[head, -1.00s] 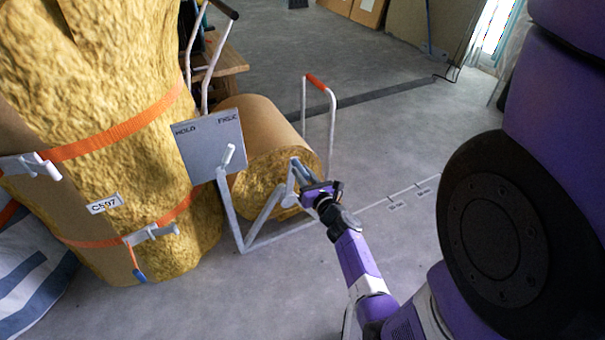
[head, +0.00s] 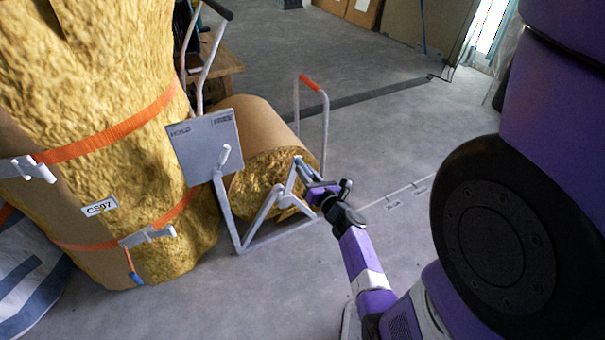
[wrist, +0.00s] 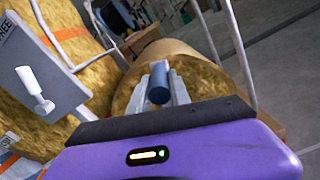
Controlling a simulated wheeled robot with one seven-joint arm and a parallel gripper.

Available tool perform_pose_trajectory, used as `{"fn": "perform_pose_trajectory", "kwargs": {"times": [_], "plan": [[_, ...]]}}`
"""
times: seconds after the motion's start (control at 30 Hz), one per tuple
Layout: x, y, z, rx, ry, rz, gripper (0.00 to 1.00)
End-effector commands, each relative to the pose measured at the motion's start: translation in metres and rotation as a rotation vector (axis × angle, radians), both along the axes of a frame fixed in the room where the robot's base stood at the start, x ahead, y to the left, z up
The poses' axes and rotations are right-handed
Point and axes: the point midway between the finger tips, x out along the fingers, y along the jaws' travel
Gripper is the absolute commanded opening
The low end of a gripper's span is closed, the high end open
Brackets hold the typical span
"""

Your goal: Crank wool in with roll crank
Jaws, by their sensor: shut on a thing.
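The roll of yellow wool with a brown paper outer face (head: 262,122) lies in a grey metal stand (head: 228,222) at the middle of the head view. The roll crank (head: 290,184) is a grey arm at the roll's near end. My gripper (head: 316,190) is at the crank's outer end and shut on its handle. In the wrist view a dark cylindrical crank handle (wrist: 158,84) shows just beyond my gripper (wrist: 155,112), with the roll (wrist: 192,62) behind it. The fingers' contact with the handle is mostly hidden.
A grey plate marked HOLD and FREE with a white lever (head: 224,156) stands left of the roll. A tall strapped wool bale (head: 100,80) fills the left. An orange-topped white handle (head: 326,110) rises behind the roll.

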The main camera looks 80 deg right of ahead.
Motion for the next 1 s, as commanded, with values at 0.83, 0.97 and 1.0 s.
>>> {"fn": "perform_pose_trajectory", "kwargs": {"times": [0.83,0.97,1.0], "plan": [[-0.016,0.019,0.000,0.001,0.003,-0.001,0.45],[-0.031,0.036,0.000,0.002,0.003,-0.001,0.45],[-0.035,0.040,0.000,0.001,0.003,-0.001,0.45]]}}
